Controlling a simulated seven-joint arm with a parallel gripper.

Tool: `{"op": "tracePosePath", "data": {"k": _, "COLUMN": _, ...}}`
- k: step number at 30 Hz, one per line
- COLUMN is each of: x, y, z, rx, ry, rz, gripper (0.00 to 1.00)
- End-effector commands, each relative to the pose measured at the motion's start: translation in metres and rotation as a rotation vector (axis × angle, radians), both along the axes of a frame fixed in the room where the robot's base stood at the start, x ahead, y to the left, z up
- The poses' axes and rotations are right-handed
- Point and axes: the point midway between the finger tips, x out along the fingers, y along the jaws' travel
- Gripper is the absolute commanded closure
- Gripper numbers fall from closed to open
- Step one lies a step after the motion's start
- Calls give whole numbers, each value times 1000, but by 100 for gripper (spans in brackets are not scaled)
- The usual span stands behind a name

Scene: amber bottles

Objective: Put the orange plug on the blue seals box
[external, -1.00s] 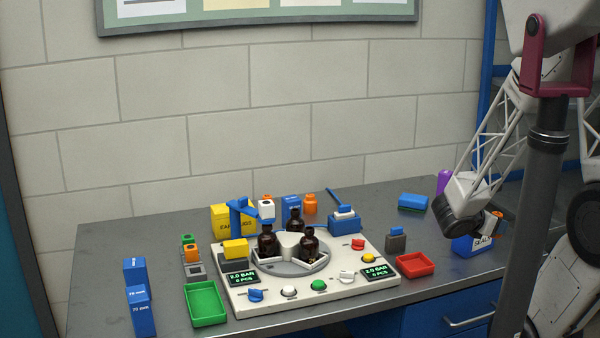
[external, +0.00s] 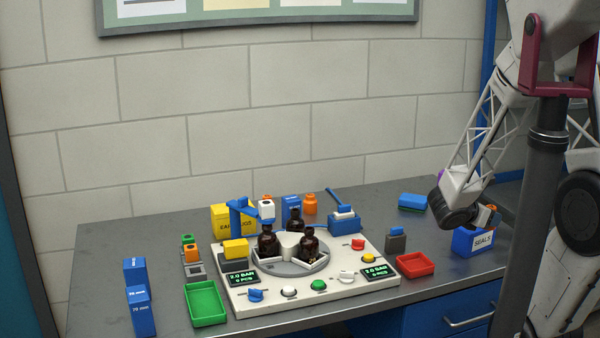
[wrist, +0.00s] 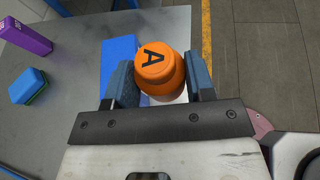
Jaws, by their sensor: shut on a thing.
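The orange plug (wrist: 155,68), marked with a black A, sits between the two fingers of my gripper (wrist: 160,82) in the wrist view. My gripper is shut on it. In the external view my gripper (external: 488,214) is at the right, directly over or just behind the blue seals box (external: 464,242), with a bit of the orange plug (external: 491,208) showing. The box has a white SEALS label on its front. In the wrist view the blue box (wrist: 117,52) lies below the plug, partly hidden by it and the fingers. I cannot tell whether plug and box touch.
A red tray (external: 416,265) and a grey block with a blue top (external: 396,240) stand left of the box. A blue-green sponge (external: 412,202) and a purple thing (wrist: 26,33) lie farther back. The table's edge is close to the box (wrist: 196,20).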

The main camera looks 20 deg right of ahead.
Motion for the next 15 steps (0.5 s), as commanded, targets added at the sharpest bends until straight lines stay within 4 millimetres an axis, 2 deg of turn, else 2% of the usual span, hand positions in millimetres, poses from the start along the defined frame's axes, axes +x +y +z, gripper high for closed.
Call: {"op": "tracePosePath", "data": {"k": 15, "x": 69, "y": -29, "z": -8, "rx": 0, "ry": 1, "rz": -1, "gripper": 75}}
